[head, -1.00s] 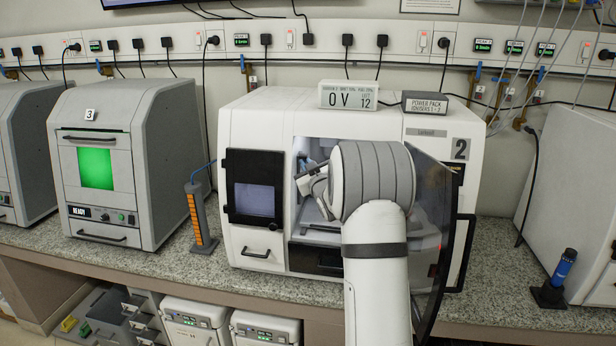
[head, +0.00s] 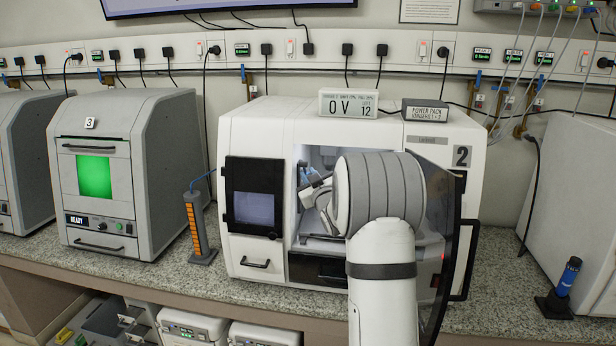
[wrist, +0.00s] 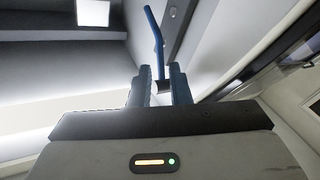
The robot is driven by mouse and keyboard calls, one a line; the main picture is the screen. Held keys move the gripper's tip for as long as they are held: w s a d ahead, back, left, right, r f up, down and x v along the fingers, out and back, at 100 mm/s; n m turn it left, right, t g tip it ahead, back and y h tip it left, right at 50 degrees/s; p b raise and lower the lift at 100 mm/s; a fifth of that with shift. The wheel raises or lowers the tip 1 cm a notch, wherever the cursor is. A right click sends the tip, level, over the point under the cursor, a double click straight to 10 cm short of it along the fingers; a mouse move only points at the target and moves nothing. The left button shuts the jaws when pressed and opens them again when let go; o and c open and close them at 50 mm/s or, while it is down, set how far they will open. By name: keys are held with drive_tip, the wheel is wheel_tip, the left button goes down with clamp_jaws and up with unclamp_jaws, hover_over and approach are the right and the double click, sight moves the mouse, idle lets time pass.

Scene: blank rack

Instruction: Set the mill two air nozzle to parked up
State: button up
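Mill two (head: 460,157) is the white machine marked 2, with its dark door swung open at the right. My arm reaches through the opening, and my gripper (head: 305,176) is inside, small and partly hidden by my wrist. In the wrist view my gripper (wrist: 161,88) has its two blue fingers apart. The air nozzle (wrist: 154,38), a thin bent blue tube, rises beyond the fingertips. Its lower end and a small dark block (wrist: 163,87) show in the gap between the fingers. I cannot tell whether either finger touches it.
The open door (head: 437,240) stands close to the right of my arm. A closed dark-windowed panel (head: 254,197) is left of the opening. A display box (head: 348,104) and a power pack (head: 425,110) sit on top. Inside, a wall and a bright light panel (wrist: 93,12) surround my gripper.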

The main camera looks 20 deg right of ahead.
drive_tip(key=s, duration=0.2)
drive_tip(key=s+b, duration=0.1)
drive_tip(key=s, duration=0.2)
drive_tip(key=shift+s+a+f, duration=0.2)
drive_tip(key=shift+s+f, duration=0.15)
